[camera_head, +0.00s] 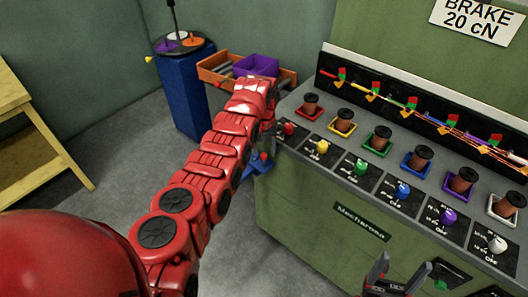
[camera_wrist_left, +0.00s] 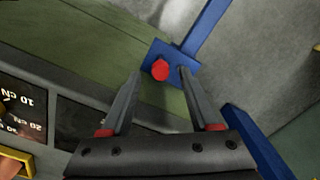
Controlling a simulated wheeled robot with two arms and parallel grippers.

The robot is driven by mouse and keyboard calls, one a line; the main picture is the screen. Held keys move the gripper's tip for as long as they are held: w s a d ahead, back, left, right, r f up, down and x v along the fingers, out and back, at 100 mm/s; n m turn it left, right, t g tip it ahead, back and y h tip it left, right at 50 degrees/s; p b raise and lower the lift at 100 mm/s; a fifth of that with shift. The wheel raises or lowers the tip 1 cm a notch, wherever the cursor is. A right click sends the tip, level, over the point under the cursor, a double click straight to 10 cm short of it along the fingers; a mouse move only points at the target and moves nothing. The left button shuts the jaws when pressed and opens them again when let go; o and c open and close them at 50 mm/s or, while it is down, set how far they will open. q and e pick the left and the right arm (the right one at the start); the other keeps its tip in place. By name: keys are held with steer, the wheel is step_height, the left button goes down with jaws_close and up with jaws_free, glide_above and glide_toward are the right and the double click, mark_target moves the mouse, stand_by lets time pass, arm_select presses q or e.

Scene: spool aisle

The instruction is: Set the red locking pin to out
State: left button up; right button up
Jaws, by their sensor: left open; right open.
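The red locking pin (camera_wrist_left: 160,69) shows in the left wrist view as a round red knob on a blue plate (camera_wrist_left: 178,58). In the head view the pin (camera_head: 263,156) is a small red spot on a blue bracket at the left end of the green bench. My left gripper (camera_wrist_left: 160,74) is open, its two fingers on either side of the knob in the picture. Nothing is between the fingers that I can see touching them; the distance to the knob is unclear. In the head view my red left arm largely hides that gripper. My right gripper (camera_head: 384,272) is open and empty at the bottom.
The green bench (camera_head: 310,215) carries a row of spools and coloured knobs, including a red knob (camera_head: 289,128). An orange tray (camera_head: 213,69) with a purple bin (camera_head: 256,66) stands behind my left arm. A blue pedestal (camera_head: 185,95) and wooden table (camera_head: 30,145) are left; floor between is clear.

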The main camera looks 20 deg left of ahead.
mark_target(264, 155)
arm_select(q)
step_height(264, 155, up, 16)
steer(key=b, duration=0.2)
steer(key=shift+s, duration=0.1)
stand_by(0.4)
